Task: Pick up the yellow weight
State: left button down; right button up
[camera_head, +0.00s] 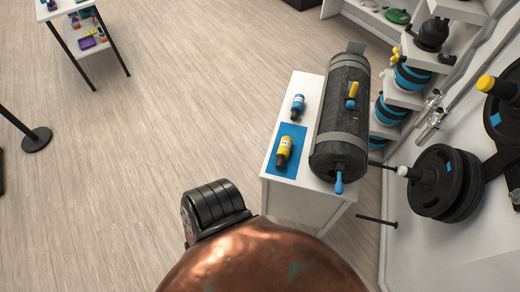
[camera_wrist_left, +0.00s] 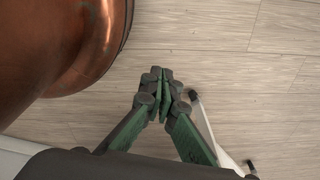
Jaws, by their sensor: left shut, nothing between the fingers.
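A yellow weight (camera_head: 284,150) with a dark end and a pale label lies on a blue mat (camera_head: 292,173) on a small white table (camera_head: 312,196) in the head view. A blue weight (camera_head: 297,105) of similar shape lies behind it on the same table. My left gripper (camera_wrist_left: 164,82) shows only in the left wrist view. Its green fingers are shut with their tips together, empty, above bare wood floor. No weight shows in that view. My right gripper is in neither view.
A large dark cylindrical bag (camera_head: 343,120) lies on the table's right side, with small yellow and blue items on it. Wall racks with black plates (camera_head: 440,183) and kettlebells (camera_head: 430,36) stand at the right. Floor (camera_head: 170,120) left of the table is clear.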

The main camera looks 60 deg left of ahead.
aim_at(284, 150)
jog(key=u, duration=1.8)
